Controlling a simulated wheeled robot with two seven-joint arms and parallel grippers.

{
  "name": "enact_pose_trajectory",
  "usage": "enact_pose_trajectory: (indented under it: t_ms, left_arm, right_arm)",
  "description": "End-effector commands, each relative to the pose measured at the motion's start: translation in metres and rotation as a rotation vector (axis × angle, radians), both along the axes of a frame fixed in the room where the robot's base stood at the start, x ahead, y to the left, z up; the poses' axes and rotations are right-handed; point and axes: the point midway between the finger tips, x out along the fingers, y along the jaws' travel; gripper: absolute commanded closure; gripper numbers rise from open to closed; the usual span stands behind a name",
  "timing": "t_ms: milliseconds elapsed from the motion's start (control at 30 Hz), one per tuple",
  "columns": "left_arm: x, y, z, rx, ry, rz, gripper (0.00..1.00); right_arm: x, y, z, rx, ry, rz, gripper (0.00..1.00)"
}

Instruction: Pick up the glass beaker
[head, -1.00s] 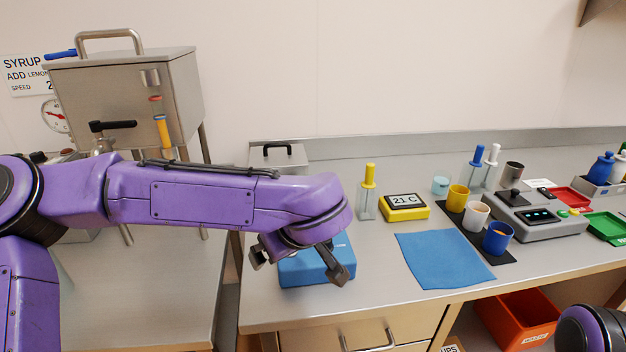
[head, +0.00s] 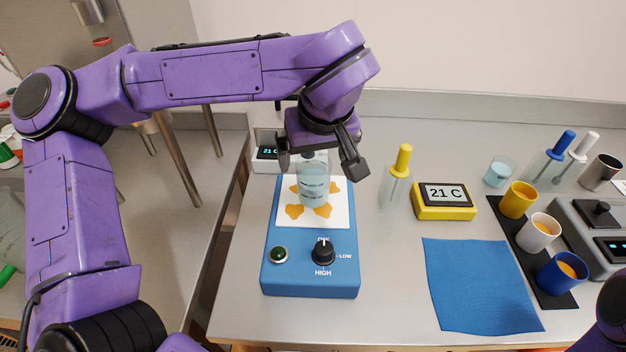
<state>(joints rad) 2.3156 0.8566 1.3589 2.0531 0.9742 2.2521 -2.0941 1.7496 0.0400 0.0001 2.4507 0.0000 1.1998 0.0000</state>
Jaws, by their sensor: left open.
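The glass beaker (head: 314,190) is clear, with dark marks on its side. It stands upright on the white top of the blue hot plate (head: 283,255). My left gripper (head: 320,163) points down with its fingers apart, one on each side of the beaker's upper part. The gripper and wrist hide the beaker's rim. I cannot tell whether the fingers touch the glass. Only a purple piece of my right arm shows at the lower right edge; its gripper is out of view.
A blue cloth (head: 480,285) lies near the front. Cups, including a yellow cup (head: 518,200), and a small glass (head: 499,172) stand further right.

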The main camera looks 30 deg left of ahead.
Motion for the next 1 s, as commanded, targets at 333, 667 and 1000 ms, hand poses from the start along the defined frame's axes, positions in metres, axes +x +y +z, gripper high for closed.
enact_pose_trajectory:
  t_ms: [333, 667, 1000]
  left_arm:
    - [0.015, 0.014, -0.049, 0.0, 0.002, -0.001, 0.01]
    - [0.016, 0.014, -0.051, 0.0, 0.0, -0.001, 0.33]
    - [0.016, 0.014, -0.05, 0.0, 0.0, -0.001, 0.66]
  right_arm:
    - [0.001, 0.0, 0.005, -0.001, -0.001, 0.0, 0.57]
    - [0.0, 0.0, 0.005, -0.001, -0.001, 0.0, 0.57]
    - [0.001, 0.0, 0.005, 0.0, -0.002, 0.0, 0.57]
